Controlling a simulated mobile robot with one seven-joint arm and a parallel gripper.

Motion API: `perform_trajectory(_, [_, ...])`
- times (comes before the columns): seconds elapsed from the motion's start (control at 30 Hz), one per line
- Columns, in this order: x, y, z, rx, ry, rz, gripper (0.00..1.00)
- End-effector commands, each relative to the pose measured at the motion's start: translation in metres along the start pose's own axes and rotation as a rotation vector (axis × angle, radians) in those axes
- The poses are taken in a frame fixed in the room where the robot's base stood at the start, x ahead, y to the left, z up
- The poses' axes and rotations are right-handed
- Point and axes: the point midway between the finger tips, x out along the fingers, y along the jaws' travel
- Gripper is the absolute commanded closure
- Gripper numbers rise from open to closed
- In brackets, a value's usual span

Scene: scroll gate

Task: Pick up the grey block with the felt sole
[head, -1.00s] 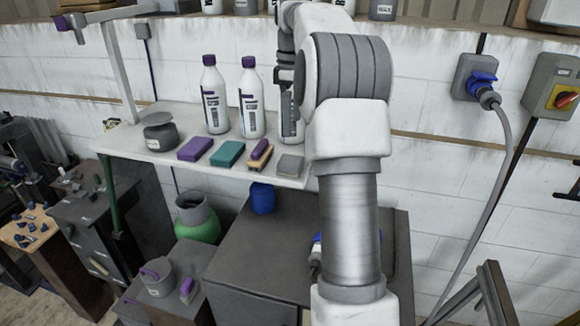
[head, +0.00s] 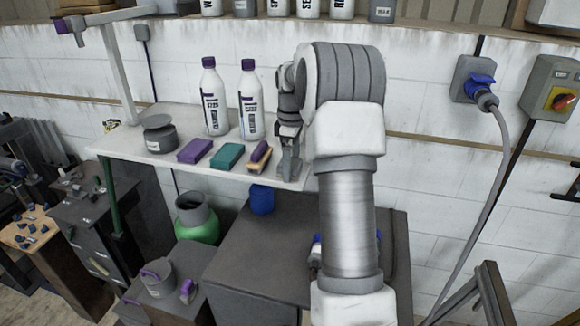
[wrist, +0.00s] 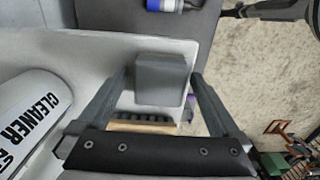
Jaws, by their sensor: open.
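The grey block (wrist: 160,82) shows in the wrist view near the shelf edge, between the two fingers of my gripper (wrist: 160,76). The fingers are apart, one on each side of it, with a gap visible at both sides. I cannot see the felt sole or tell the exact height of the fingertips.
A wooden brush with a purple top (head: 260,157) lies just left of my gripper. A teal block (head: 227,156) and a purple block (head: 195,151) lie further left. White bottles (head: 251,105) stand behind, with a dark pot (head: 159,138) at left.

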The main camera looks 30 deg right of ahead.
Motion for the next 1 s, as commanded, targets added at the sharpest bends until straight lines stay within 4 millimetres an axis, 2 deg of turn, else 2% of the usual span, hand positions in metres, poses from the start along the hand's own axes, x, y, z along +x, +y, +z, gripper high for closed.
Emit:
perform_trajectory(0.17, [0.0004,0.0,0.0001,0.0,0.0,0.0,0.0])
perform_trajectory(0.63, [0.0001,-0.0001,0.0,0.0,0.0,0.0,0.83])
perform_trajectory(0.67, [-0.0002,0.0,0.0,0.0,0.0,0.0,0.85])
perform_trajectory(1.0, [-0.005,0.0002,-0.0001,0.0,0.0,0.0,0.85])
